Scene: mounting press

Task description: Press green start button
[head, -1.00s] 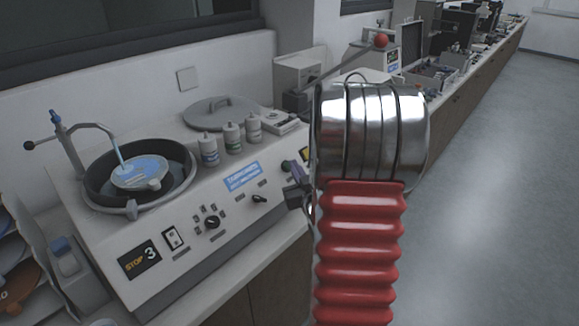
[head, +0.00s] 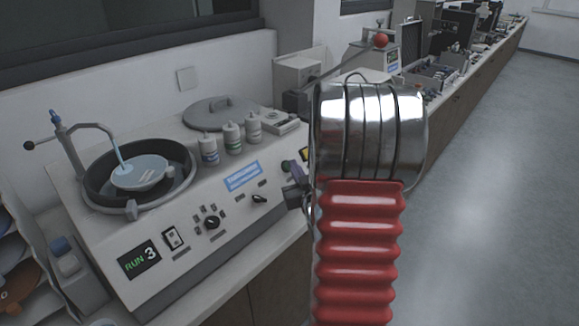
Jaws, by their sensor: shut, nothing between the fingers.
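The machine (head: 225,205) has a sloped front panel with knobs, a blue label and a round basin (head: 90,190). Its display (head: 139,259) reads "RUN 3" in green. A small dark green button (head: 286,166) shows at the right end of the panel, beside a yellow patch. My gripper (head: 292,196) is at that right end, partly hidden behind my silver and red arm. It is shut and empty. I cannot tell whether its tip touches the button.
Several small bottles (head: 231,137) and a grey lid (head: 219,112) stand on top of the machine. A lever with a red ball (head: 380,41) rises behind my arm. The bench runs on to the back right with more equipment. The floor (head: 500,200) at right is clear.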

